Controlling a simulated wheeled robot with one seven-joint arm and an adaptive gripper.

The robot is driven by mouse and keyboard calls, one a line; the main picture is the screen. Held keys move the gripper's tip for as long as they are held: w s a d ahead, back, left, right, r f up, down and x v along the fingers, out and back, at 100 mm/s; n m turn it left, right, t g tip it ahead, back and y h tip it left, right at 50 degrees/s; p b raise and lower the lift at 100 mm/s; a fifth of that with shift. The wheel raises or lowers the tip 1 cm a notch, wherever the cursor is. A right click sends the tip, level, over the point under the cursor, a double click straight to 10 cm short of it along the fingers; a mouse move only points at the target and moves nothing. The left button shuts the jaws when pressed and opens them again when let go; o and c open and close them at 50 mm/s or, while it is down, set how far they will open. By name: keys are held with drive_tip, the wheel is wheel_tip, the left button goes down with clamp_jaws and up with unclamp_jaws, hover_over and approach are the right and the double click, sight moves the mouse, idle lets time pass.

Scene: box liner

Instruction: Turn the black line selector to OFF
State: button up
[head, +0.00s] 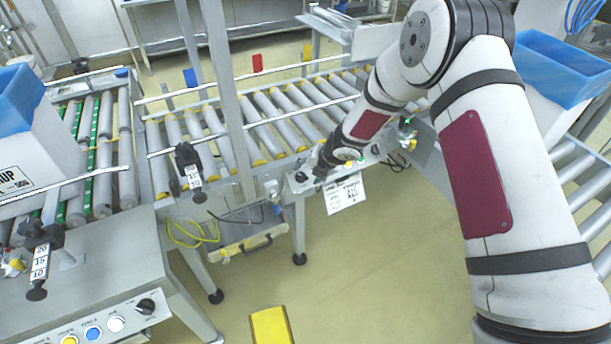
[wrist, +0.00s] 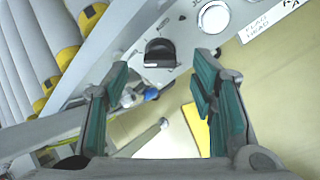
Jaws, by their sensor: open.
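A black selector knob (wrist: 159,52) sits on the grey control panel (wrist: 120,62) in the wrist view, with its ridge lying roughly across the picture. Its label is too small to read. My gripper (wrist: 160,68) is open and empty; its two teal-padded fingers stand left and right below the knob, apart from it. In the head view my gripper (head: 324,160) is over the conveyor-side panel (head: 318,181), close to a black knob (head: 301,177) at the panel's left end. My arm and gripper hide part of that panel.
A paper sheet (head: 344,194) hangs below the panel. Another panel at lower left has a black knob (head: 146,306) and coloured buttons (head: 92,333). Roller conveyors (head: 262,118) run behind.

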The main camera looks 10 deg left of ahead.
sight(304, 176)
drive_tip(key=shift+x, duration=1.75)
drive_tip(key=c, duration=1.1)
drive_tip(key=shift+c, duration=0.2)
drive_tip(key=m+b, duration=0.2)
drive_tip(key=m, duration=0.3)
drive_tip(key=shift+d+f+y+b, duration=0.1)
drive_tip(key=shift+f+y+b, duration=0.05)
drive_tip(key=shift+y+b, duration=0.25)
drive_tip(key=shift+s+m+t+y+b, duration=0.15)
drive_tip(key=shift+m+t+y+b, duration=0.2)
drive_tip(key=shift+m+b, duration=0.95)
drive_tip(key=shift+m+p, duration=0.5)
drive_tip(key=shift+m, duration=0.1)
